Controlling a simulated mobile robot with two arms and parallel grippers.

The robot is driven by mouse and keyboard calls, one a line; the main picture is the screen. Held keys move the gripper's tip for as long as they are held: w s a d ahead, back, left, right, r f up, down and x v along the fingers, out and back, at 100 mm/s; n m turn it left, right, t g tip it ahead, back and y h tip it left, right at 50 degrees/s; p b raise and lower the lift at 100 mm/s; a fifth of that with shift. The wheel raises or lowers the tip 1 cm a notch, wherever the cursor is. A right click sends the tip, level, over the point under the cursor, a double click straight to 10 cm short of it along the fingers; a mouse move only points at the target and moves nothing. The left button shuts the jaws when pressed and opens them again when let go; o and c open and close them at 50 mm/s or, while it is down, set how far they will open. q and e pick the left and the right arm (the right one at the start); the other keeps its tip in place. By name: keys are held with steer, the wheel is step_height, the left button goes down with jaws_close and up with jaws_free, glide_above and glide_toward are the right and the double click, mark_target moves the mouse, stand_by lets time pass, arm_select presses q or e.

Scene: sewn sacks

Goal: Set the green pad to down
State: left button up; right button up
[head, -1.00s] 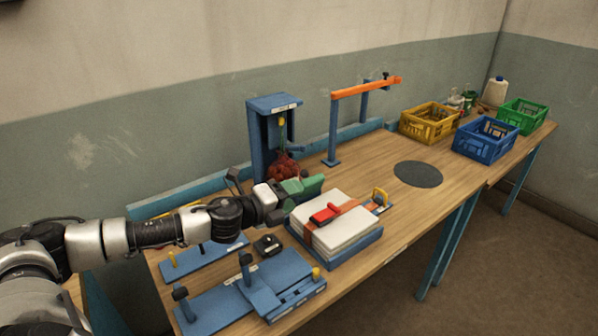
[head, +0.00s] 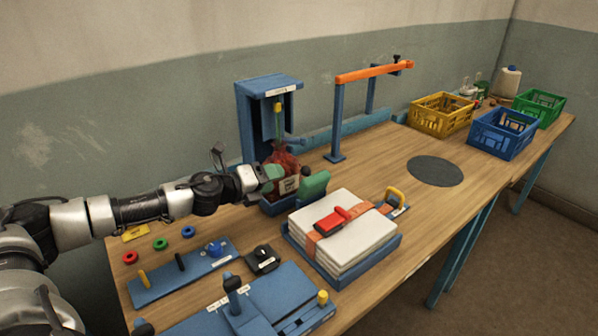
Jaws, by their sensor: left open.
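A green pad (head: 314,186) stands upright at the right side of a small blue holder (head: 282,207), near the middle of the table. A second green piece (head: 271,172) shows right at my left gripper; I cannot tell whether it belongs to the holder. A red sack (head: 291,166) with a pale label sits between the two green pieces. My left gripper (head: 258,178) is open, left of the sack and apart from the right-hand pad. Its fingertips are partly hidden. My right gripper is not in view.
A blue stand (head: 258,95) rises behind the sack. White folded sacks (head: 342,236) with a red-handled tool (head: 333,220) lie in front. Blue fixtures (head: 185,270) fill the near left. An orange bar (head: 372,72) and crates (head: 441,115) stand farther right. Table around the dark disc (head: 435,171) is clear.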

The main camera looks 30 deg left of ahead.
mark_target(309, 180)
arm_select(q)
steer(key=p+x, duration=0.1)
steer(key=x, duration=0.8)
steer(key=shift+d+r+p, duration=0.15)
steer(key=shift+d+p, duration=0.1)
steer(key=shift+p, duration=0.05)
steer(key=shift+c, duration=0.4)
steer(key=shift+s, duration=0.1)
jaws_close()
